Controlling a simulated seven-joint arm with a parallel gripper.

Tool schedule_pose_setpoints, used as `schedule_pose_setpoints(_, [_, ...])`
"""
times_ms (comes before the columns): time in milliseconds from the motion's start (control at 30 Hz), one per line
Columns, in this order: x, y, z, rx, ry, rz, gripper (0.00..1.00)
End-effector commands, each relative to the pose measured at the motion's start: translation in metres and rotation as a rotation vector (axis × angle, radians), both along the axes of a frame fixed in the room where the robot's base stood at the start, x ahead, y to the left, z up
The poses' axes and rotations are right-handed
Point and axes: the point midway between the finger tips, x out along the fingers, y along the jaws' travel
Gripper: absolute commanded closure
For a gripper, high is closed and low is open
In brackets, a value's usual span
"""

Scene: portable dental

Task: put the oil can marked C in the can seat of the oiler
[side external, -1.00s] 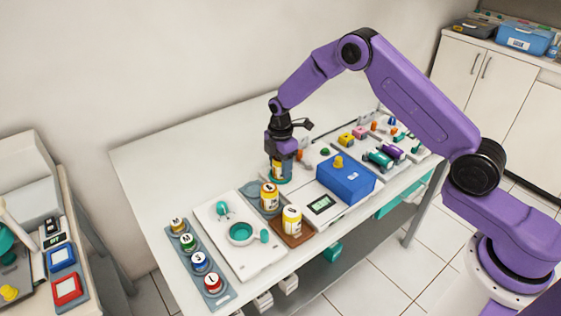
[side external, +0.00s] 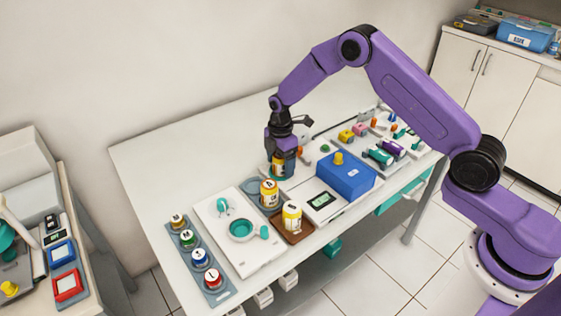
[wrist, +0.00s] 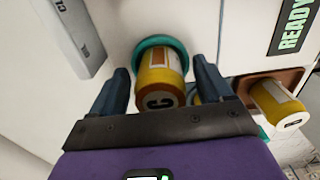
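The oil can marked C (wrist: 160,85) is yellow and orange, with a dark C on its near end, in the wrist view. Its far end sits in the teal ring of the can seat (wrist: 150,43); how deep it sits is hard to tell. My gripper (wrist: 163,75) has a finger on each side of the can, with narrow gaps visible between the fingers and the can, so it looks open around it.
A yellow can (side external: 291,214) stands on a brown tray (side external: 305,234) and another (side external: 269,194) stands behind it. The blue box (side external: 346,178) and a display (side external: 321,201) are close on the right. Several small cans line a grey rack (side external: 222,294) at front left. The back left tabletop is clear.

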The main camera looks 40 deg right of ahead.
Motion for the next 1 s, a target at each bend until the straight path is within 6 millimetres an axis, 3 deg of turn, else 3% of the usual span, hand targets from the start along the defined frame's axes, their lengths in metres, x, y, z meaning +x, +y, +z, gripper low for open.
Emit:
schedule_pose_setpoints(300, [0.0, 0.0, 0.001, 0.0, 0.0, 0.0, 0.21])
schedule_pose_setpoints(467, [0.001, 0.0, 0.016, 0.001, -0.004, 0.0, 0.21])
schedule_pose_setpoints(1000, [0.001, 0.0, 0.127, 0.001, -0.005, 0.0, 0.21])
